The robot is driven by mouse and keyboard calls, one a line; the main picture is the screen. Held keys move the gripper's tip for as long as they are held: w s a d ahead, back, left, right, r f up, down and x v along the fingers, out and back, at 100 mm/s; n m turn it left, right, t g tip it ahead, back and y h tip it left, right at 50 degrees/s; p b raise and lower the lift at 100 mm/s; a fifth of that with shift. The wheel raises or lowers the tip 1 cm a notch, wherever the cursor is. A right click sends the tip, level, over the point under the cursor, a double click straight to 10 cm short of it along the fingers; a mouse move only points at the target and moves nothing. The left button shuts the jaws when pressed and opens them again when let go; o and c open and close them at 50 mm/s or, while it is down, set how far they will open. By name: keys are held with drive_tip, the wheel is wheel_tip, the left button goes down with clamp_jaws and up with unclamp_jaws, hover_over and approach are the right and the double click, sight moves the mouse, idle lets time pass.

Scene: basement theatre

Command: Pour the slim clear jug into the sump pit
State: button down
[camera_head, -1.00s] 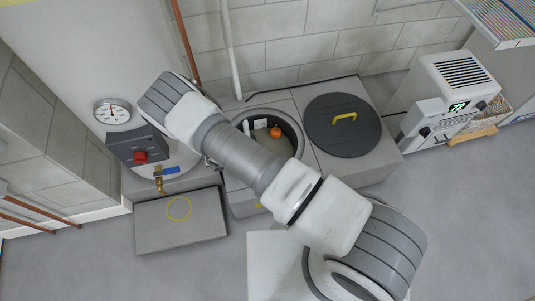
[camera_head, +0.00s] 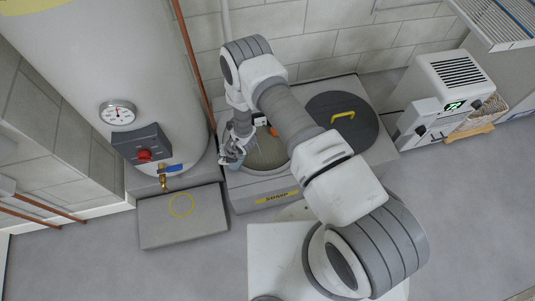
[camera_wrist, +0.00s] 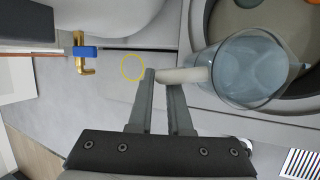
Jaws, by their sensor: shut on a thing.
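The slim clear jug (camera_wrist: 243,72) is bluish and see-through, with a pale handle (camera_wrist: 184,75). My gripper (camera_wrist: 164,78) is shut on that handle. In the head view my gripper (camera_head: 232,152) is at the left rim of the round sump pit (camera_head: 268,158), and the jug is a small, partly hidden bluish shape there. In the wrist view the jug overlaps the pit's rim (camera_wrist: 200,35). I cannot tell its exact tilt or how much liquid is in it. An orange float (camera_head: 274,131) shows in the pit, partly behind my arm.
A dark round lid with a yellow handle (camera_head: 343,115) lies right of the pit. A water heater with a brass tap (camera_head: 163,181) stands to the left, above a grey block with a yellow ring (camera_head: 181,206). A white dehumidifier (camera_head: 447,90) stands at right.

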drive_tip(key=shift+w+d+r+y, duration=0.25)
drive_tip(key=shift+d+r+y, duration=0.3)
drive_tip(key=shift+r+y, duration=0.15)
drive_tip(key=shift+w+d+r+m+g+y+b, duration=0.15)
drive_tip(key=shift+w+d+m+g+y+b, duration=0.2)
drive_tip(key=shift+d+y+b, duration=0.35)
drive_tip(key=shift+w+d+b, duration=0.1)
drive_tip(key=shift+d+b, duration=0.1)
drive_tip(key=shift+b, duration=0.25)
drive_tip(key=shift+d, duration=0.1)
drive_tip(key=shift+y, duration=0.3)
drive_tip(key=shift+d+b, duration=0.1)
drive_tip(key=shift+b, duration=0.35)
drive_tip(key=shift+w+d+r+g+y, duration=0.15)
drive_tip(key=shift+d+g+y, duration=0.05)
drive_tip(key=shift+g+y, duration=0.1)
